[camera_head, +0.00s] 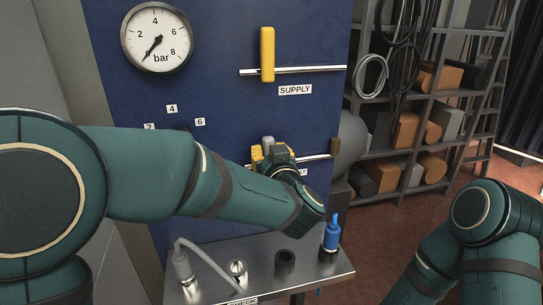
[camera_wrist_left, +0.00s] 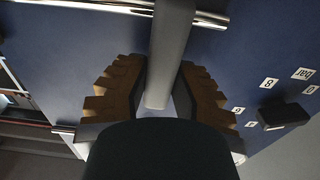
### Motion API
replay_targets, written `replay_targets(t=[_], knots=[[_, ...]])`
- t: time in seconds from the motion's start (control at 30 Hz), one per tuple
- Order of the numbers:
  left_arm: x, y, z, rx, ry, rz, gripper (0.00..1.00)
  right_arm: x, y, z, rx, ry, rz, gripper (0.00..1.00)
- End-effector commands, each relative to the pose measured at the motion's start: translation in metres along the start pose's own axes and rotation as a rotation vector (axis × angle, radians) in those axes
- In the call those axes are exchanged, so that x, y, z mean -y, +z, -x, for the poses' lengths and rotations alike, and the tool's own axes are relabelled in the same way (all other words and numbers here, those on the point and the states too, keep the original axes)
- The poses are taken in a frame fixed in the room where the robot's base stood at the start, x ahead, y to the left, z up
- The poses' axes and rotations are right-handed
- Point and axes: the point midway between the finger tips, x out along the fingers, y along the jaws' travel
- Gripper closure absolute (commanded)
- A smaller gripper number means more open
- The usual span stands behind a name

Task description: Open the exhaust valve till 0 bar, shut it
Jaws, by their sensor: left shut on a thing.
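The pressure gauge (camera_head: 157,37) is at the top left of the blue panel. Its needle points to the lower left, below the 2, near the low end of the scale. My left gripper (camera_head: 262,153) is at the lower pipe (camera_head: 318,158), in front of the exhaust valve, and covers most of its label. In the left wrist view, the ridged yellow-brown fingers of my left gripper (camera_wrist_left: 155,100) are shut on a grey lever (camera_wrist_left: 172,45). The valve body is hidden. My right gripper is out of view; only my right arm shows.
The supply valve's yellow handle (camera_head: 267,54) stands upright across its pipe. A steel shelf (camera_head: 330,268) below holds a blue-topped fitting (camera_head: 331,235) and a dark cup (camera_head: 285,262). A selector knob (camera_wrist_left: 284,114) sits among number labels. Storage racks (camera_head: 440,110) stand at the right.

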Motion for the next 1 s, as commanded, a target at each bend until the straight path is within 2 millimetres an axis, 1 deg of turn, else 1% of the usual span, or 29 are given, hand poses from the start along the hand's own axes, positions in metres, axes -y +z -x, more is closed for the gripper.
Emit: replay_targets(t=[0.07,0.5,0.53,0.57,0.6,0.63,0.9,1.0], knots=[[0.0022,-0.0025,-0.0014,-0.005,-0.004,0.016,1.00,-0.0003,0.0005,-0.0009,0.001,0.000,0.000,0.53],[0.0026,-0.0029,-0.0015,-0.005,-0.005,0.026,1.00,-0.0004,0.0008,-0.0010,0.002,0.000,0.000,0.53],[0.0026,-0.0029,-0.0015,-0.005,-0.005,0.026,0.69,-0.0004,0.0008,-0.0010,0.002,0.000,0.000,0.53],[0.0026,-0.0029,-0.0015,-0.005,-0.005,0.026,0.58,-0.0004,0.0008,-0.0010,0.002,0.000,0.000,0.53],[0.0025,-0.0028,-0.0014,-0.005,-0.004,0.026,0.44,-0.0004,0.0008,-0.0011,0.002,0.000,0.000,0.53],[0.0023,-0.0025,-0.0013,-0.004,-0.004,0.025,0.43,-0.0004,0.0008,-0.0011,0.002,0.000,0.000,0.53],[0.0014,-0.0009,-0.0001,-0.001,-0.001,0.022,0.43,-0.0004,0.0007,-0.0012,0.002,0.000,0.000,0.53],[0.0010,-0.0007,0.0042,0.000,0.000,0.022,0.43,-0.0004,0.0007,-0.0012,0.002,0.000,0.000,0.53]])
